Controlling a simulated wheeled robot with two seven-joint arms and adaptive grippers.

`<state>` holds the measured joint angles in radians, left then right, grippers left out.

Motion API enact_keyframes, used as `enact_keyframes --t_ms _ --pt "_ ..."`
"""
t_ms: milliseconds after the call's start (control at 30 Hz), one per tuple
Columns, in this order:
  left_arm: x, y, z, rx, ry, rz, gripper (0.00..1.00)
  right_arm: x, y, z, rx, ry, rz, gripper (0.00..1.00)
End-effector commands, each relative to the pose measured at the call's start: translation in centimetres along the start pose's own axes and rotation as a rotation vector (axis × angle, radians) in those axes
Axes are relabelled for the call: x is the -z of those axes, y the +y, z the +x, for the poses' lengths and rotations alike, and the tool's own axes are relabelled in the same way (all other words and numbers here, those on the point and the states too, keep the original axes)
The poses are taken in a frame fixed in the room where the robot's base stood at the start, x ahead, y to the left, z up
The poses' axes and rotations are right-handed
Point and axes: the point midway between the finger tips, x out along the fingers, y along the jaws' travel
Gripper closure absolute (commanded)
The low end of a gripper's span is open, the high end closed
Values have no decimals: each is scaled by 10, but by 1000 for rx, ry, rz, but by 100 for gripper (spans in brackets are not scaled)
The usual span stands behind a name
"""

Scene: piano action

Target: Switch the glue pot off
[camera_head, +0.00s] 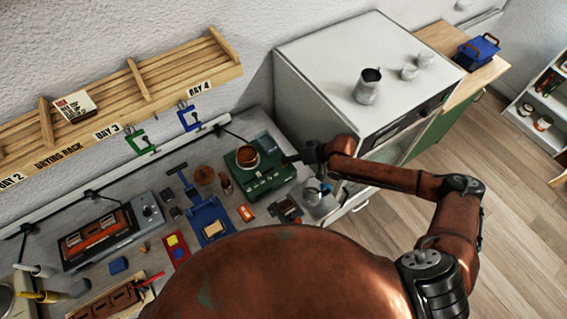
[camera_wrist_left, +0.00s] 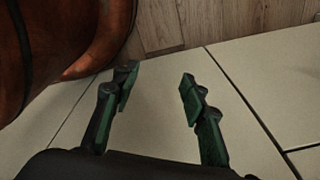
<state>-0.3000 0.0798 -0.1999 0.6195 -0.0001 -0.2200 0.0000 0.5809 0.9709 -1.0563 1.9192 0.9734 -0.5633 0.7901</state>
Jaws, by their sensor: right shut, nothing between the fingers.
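The glue pot is a copper-coloured pot (camera_head: 247,157) seated in a dark green base (camera_head: 265,181) on the workbench, in the head view. My right gripper (camera_head: 291,158) is shut and empty, with its fingertips close to the right side of the green base. I cannot tell whether they touch it. The switch is too small to make out. My left gripper (camera_wrist_left: 157,92) is open and empty in the left wrist view, above pale floor tiles, away from the bench.
A grey cabinet (camera_head: 340,62) with metal jugs stands right of the pot. A blue tool (camera_head: 208,222), a brown lid (camera_head: 204,175) and an orange box (camera_head: 246,213) lie near the pot. The drying rack (camera_head: 100,105) runs along the wall.

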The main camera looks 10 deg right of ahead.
Motion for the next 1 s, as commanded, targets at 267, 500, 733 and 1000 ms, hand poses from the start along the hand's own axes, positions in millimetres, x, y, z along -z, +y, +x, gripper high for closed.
enact_keyframes --t_ms 267,500,733,1000 --pt "0 0 0 0 -1 0 60 -1 0 1 0 -2 0 100" --pt "1 0 -8 0 0 0 60 1 -3 -3 0 -3 0 100" --pt "2 -1 -16 0 1 0 60 3 -5 -6 1 -2 0 100" --pt "2 -1 -15 0 1 0 60 3 -5 -6 0 -1 0 100"
